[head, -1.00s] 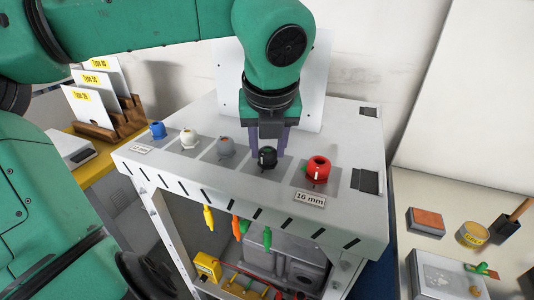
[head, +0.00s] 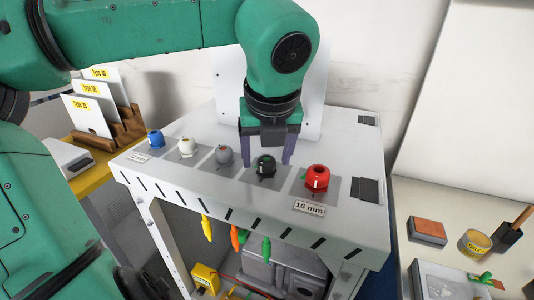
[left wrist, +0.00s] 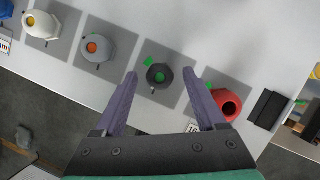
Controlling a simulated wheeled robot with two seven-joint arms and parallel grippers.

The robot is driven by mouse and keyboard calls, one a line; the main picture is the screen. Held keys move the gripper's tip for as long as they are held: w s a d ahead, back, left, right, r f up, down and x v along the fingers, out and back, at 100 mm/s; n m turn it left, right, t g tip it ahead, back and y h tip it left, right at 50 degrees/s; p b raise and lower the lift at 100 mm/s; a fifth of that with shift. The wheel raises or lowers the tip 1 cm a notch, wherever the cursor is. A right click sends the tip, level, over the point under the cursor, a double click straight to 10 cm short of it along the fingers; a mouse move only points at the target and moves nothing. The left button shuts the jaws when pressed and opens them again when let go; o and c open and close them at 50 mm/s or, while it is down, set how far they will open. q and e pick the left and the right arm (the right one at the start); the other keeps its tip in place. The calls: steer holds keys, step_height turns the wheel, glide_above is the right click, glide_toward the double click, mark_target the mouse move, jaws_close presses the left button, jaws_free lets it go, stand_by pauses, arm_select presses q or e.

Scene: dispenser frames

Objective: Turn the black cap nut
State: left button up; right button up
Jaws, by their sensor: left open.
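The black cap nut (head: 265,166) sits on a grey square of the white bench top, between the grey nut and the red nut. In the left wrist view the black cap nut (left wrist: 159,76) shows a green centre, with a green mark beside it on the plate. My left gripper (head: 268,160) points down over it with its fingers spread. In the left wrist view its two purple fingers (left wrist: 161,77) stand to either side of the nut's line, apart from it. My right gripper is not in view.
A red nut (head: 317,178) is close on the right, by a "16 mm" label (head: 309,208). Grey (head: 224,155), white (head: 187,147) and blue (head: 155,139) nuts stand to the left. A white upright panel is behind. Coloured tags hang off the front edge.

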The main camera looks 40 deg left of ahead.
arm_select(q)
steer(key=v, duration=1.4)
steer(key=shift+r, duration=0.2)
steer(key=shift+d, duration=0.15)
